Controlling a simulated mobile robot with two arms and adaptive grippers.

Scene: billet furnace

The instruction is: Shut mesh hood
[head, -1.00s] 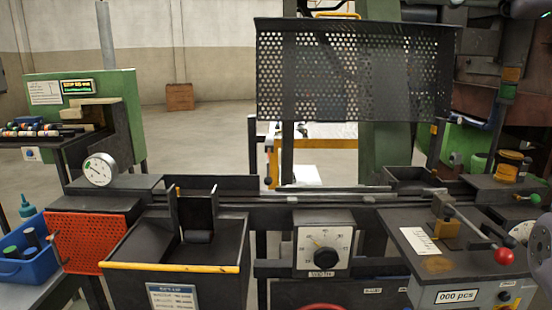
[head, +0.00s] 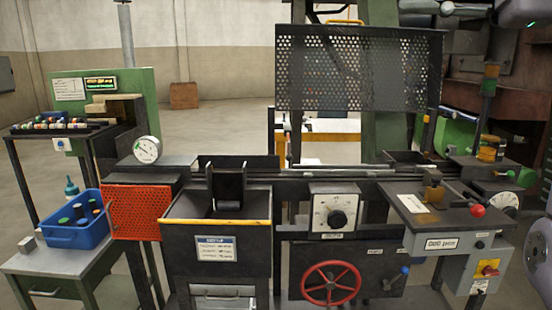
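The mesh hood (head: 358,70) is a dark perforated panel standing raised above the back of the machine bed. A yellow handle (head: 345,21) shows at its top edge. The bed (head: 330,173) below it is uncovered, with a clear gap between the panel and the bed. Neither of my grippers can be made out in the head view. Grey and white rounded arm parts show at the top right and right edge, apart from the hood.
A black bin (head: 217,235) with a yellow rim, a dial box (head: 335,211) and a red handwheel (head: 331,283) front the machine. A blue crate (head: 78,229) sits on a table at left. Open floor lies behind.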

